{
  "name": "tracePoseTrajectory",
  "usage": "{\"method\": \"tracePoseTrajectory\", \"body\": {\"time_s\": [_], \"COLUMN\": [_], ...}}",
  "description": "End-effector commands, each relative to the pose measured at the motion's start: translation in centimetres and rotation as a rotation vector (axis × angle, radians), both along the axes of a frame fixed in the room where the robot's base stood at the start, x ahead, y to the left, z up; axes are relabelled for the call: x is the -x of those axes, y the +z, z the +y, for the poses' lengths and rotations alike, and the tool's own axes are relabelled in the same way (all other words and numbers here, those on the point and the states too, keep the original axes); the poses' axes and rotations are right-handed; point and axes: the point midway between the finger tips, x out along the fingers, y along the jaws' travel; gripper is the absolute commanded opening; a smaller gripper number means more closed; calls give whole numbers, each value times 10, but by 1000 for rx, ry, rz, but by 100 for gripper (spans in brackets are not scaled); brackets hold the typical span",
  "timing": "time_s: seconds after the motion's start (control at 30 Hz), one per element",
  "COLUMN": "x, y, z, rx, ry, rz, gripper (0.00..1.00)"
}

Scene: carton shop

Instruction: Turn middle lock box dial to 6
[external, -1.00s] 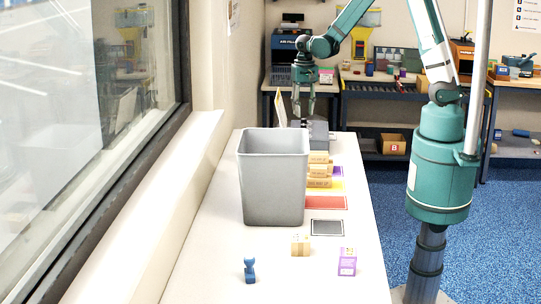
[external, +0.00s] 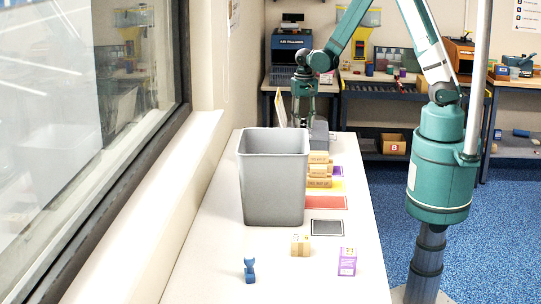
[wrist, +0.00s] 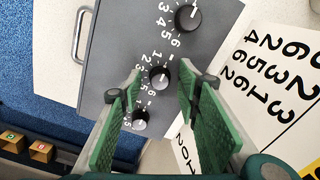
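The grey lock box (wrist: 112,60) fills the centre of the wrist view, with three black dials in a row. The middle dial (wrist: 158,75) lies between my fingertips; a gap shows on both sides of it. Its white mark is small, and I cannot tell which number it points at. Another dial (wrist: 187,18) is above and a third (wrist: 139,120) is below, between the green finger pads. My gripper (wrist: 160,78) is open and empty. In the external view my gripper (external: 303,122) is over the lock box (external: 320,132) at the table's far end, partly hidden by the bin.
A card with printed numbers (wrist: 275,85) stands beside the lock box. On the white table (external: 215,265) are a grey bin (external: 272,180), several small cartons (external: 319,170), coloured mats (external: 327,228), a purple box (external: 347,262) and a blue object (external: 249,270).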

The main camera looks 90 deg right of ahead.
Motion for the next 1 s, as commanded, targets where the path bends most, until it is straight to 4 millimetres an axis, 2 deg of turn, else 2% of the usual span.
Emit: {"method": "tracePoseTrajectory", "body": {"time_s": [0.13,0.33,0.73,1.0], "x": [0,0,0,0], "y": [0,0,0,-2], "z": [0,0,0,0], "rx": [0,0,0,0], "ry": [0,0,31,155], "rz": [0,0,-1,-1], "gripper": [32,6,6,6]}}
